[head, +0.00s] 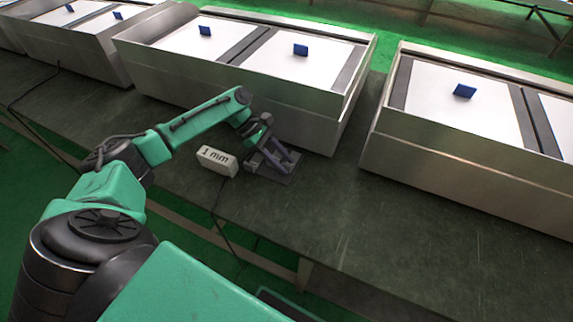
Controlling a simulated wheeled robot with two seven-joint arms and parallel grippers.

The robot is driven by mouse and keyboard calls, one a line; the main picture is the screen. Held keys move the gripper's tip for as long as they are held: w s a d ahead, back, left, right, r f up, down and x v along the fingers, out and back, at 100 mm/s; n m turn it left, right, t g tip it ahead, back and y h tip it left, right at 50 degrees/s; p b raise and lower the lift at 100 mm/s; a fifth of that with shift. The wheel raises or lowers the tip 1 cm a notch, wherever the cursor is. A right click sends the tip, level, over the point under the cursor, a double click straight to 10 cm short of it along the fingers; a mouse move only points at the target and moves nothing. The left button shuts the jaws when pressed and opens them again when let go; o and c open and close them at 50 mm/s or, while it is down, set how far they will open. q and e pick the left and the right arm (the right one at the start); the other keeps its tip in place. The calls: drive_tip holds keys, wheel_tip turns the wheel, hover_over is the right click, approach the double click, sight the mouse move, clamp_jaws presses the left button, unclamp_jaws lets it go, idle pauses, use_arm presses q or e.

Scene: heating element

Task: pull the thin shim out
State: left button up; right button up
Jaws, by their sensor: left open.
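My left gripper (262,133) reaches in from the left. It is small, grey and open, at the upper part of a small dark grey stand (271,177) on the bench. Gripper and stand overlap in the picture, and I cannot tell if they touch. A pale block marked "1 mm" (216,160) sits on the bench just left of the stand. I cannot make out a thin shim; it may be too small to see or hidden by the gripper or stand. My right gripper is not in view.
Behind the stand is a large metal tray (245,91) with white panels and small blue tabs. Another metal tray (470,165) stands at the right, with more at the far left. The dark bench (370,235) is clear in front and to the right of the stand.

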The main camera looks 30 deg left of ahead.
use_arm(q)
drive_tip(key=shift+x, duration=0.8)
clamp_jaws()
idle(0.8)
